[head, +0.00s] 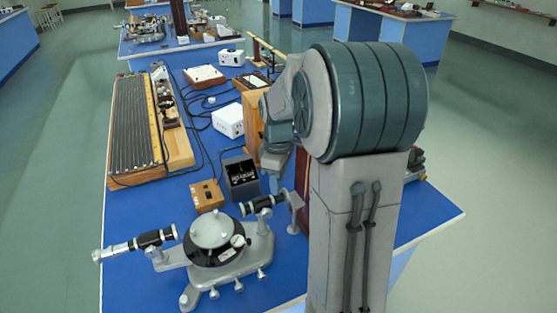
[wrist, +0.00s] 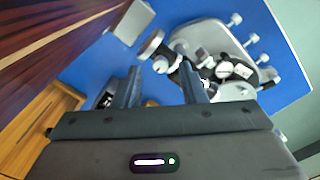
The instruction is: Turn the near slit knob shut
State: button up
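The grey spectrometer (head: 225,255) stands at the near end of the blue bench. Its black tube (head: 262,203) points toward the right, below my gripper (head: 275,180). In the wrist view, a round end piece (wrist: 151,44) with a small pale knob (wrist: 160,66) lies beyond the fingertips. This looks like the slit end, but I cannot tell for sure. My gripper (wrist: 160,78) is open, with one finger on each side of the picture's middle. The knob appears between the fingertips, apparently apart from them. In the head view the knob is too small to make out.
A black meter box (head: 241,178) and a wooden box (head: 207,196) stand just behind the spectrometer. A dark wooden upright (wrist: 60,35) is close on the left in the wrist view. A white box (head: 228,121) and cables lie farther back.

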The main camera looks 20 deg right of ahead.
notch_tip(320, 180, up, 13)
jog(key=shift+f+b, duration=0.15)
jog(key=shift+b, duration=0.15)
jog(key=shift+a, duration=0.1)
jog(key=s+a+f+m+t, duration=0.1)
jog(key=s+a+f+m, duration=0.3)
jog(key=s, duration=0.5)
jog(key=s+a+f+m+t, duration=0.2)
jog(key=s+a+m, duration=0.3)
jog(key=s, duration=0.4)
jog(key=shift+s+a+f, duration=0.15)
jog(key=shift+a+f, duration=0.4)
jog(key=shift+f, duration=0.3)
